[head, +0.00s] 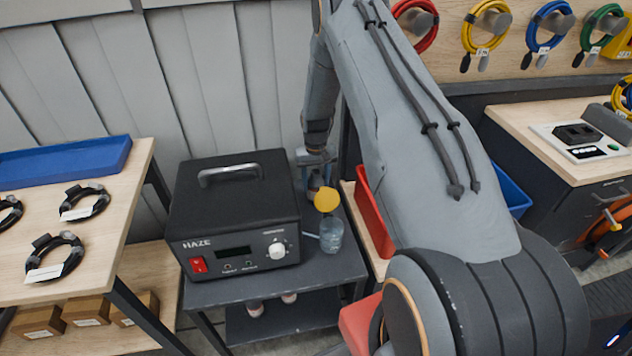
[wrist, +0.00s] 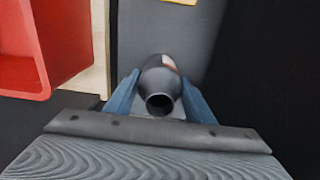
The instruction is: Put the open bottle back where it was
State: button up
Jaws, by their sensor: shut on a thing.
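My gripper (wrist: 158,98) is shut on the open bottle (wrist: 160,88), one blue-grey finger on each side. In the wrist view the bottle's round dark mouth faces the camera and no cap is on it. In the head view my gripper (head: 316,158) points down behind a yellow round thing, at the right of the haze machine (head: 240,215). The bottle (head: 316,184) shows only partly there, over the back of the dark cart top (head: 325,270). Whether its base touches the cart top I cannot tell.
A clear jar (head: 331,236) stands on the cart near the yellow round thing (head: 327,199). A red bin (head: 372,212) is just right of the cart and shows in the wrist view (wrist: 62,45). Two pale objects sit on the cart's lower shelf (head: 290,318).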

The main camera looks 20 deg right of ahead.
jog(key=shift+f, duration=0.1)
jog(key=shift+f, duration=0.1)
jog(key=o, duration=1.2)
jog(key=shift+o, duration=0.2)
notch_tip(320, 180, up, 12)
jog(key=b, duration=0.3)
jog(key=shift+r+b, duration=0.2)
jog(key=shift+b, duration=0.15)
